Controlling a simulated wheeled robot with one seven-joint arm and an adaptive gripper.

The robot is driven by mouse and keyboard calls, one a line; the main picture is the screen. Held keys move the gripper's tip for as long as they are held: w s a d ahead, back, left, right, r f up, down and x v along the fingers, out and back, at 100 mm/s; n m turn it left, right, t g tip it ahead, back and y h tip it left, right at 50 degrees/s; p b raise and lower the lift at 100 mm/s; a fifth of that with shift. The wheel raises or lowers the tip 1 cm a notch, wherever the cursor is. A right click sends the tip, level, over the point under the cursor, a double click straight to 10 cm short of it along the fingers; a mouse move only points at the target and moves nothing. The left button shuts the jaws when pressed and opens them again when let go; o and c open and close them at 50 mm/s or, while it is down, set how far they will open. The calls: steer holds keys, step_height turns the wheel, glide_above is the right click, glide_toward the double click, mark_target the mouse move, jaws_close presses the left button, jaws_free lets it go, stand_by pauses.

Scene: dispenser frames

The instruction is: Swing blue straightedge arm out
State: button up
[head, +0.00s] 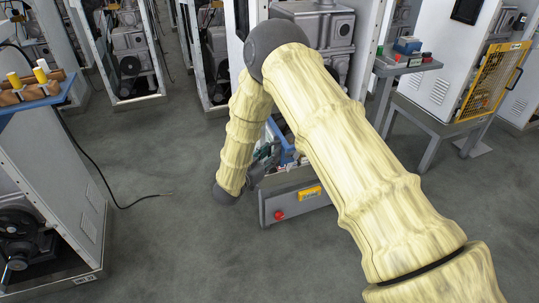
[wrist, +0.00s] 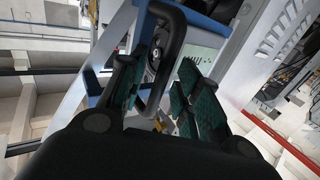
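A blue part (head: 285,152), likely the straightedge arm, shows low on the machine in the head view, partly hidden behind my arm. In the wrist view a blue bar (wrist: 200,20) runs across the top, with a black loop handle (wrist: 178,45) in front of it. My gripper (wrist: 160,78) has its green-padded fingers apart, with the handle's lower part between them. I see a gap to the right finger; contact with the left finger cannot be told. In the head view my gripper (head: 263,165) is small and partly hidden beside the blue part.
A grey machine base (head: 292,203) with a red button (head: 279,214) stands below my gripper. A yellow mesh guard (head: 492,80) is at right. A workbench (head: 45,97) with a blue edge and a loose cable (head: 115,200) are at left. The floor in front is mostly clear.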

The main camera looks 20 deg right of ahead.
steer(key=v, duration=1.2)
steer(key=shift+f, duration=0.1)
stand_by(0.4)
steer(key=s+d+f+n+g+y+p, duration=0.1)
steer(key=s+d+f+n+y+p, duration=0.3)
steer(key=s+f, duration=0.4)
steer(key=s+d+f+n+g+y+p, duration=0.1)
steer(key=s+d+f+n+g+y, duration=0.15)
steer(key=s+f+y, duration=0.45)
steer(key=s+d+f+n+g+y+p, duration=0.1)
steer(key=s+g, duration=0.2)
steer(key=s, duration=1.1)
steer(key=s+d+f+n+g+y+p, duration=0.1)
steer(key=s+g, duration=0.3)
steer(key=s, duration=1.1)
steer(key=shift+d+n+y+p, duration=0.5)
steer(key=shift+d+n+y, duration=0.2)
steer(key=shift+n, duration=0.05)
steer(key=shift+g, duration=0.25)
